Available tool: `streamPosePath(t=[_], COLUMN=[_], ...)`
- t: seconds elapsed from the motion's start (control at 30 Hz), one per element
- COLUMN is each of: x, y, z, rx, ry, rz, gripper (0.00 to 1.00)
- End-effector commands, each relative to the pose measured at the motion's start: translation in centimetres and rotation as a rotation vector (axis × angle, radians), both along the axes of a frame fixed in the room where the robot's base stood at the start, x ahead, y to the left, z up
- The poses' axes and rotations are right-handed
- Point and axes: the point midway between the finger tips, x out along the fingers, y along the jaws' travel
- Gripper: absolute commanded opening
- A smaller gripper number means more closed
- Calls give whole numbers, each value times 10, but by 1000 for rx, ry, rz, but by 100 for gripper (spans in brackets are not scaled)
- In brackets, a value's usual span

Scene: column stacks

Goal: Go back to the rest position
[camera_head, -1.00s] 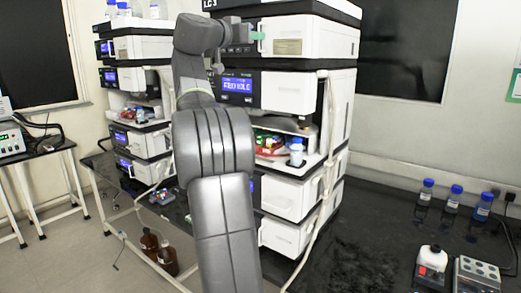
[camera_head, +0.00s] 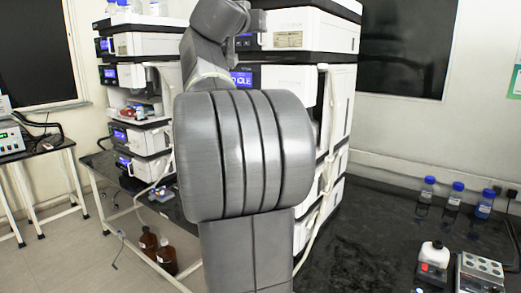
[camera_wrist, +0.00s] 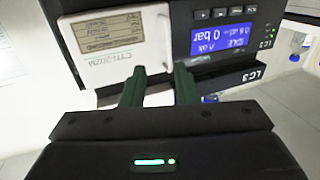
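My gripper (camera_wrist: 160,88) shows in the wrist view with its two green fingers apart and nothing between them. The fingers point toward the front of the LC3 column stack (camera_wrist: 185,50), at a white panel with a label and a blue display reading 0 bar. The wrist view is upside down. In the head view my grey arm stands in front of the LC3 stack (camera_head: 335,75) and covers much of its front. My gripper is hidden behind my arm there.
A second column stack (camera_head: 140,45) stands to the left. Three blue-capped bottles (camera_head: 453,195), a white bottle (camera_head: 434,258) and a grey block with wells (camera_head: 481,270) stand on the black bench at right. Brown bottles (camera_head: 166,255) stand low at left. The bench's middle right is clear.

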Motion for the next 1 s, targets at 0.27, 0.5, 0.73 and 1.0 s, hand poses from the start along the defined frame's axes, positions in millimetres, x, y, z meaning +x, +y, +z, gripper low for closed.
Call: streamPosePath(t=[0.27,0.5,0.73,1.0], x=[-19,-31,-39,-77], y=[-7,-12,-16,-14], z=[6,6,6,-2], rx=[0,0,0,0], ry=[0,0,1,-3], rz=[120,204,271,294], gripper=[28,28,28,28])
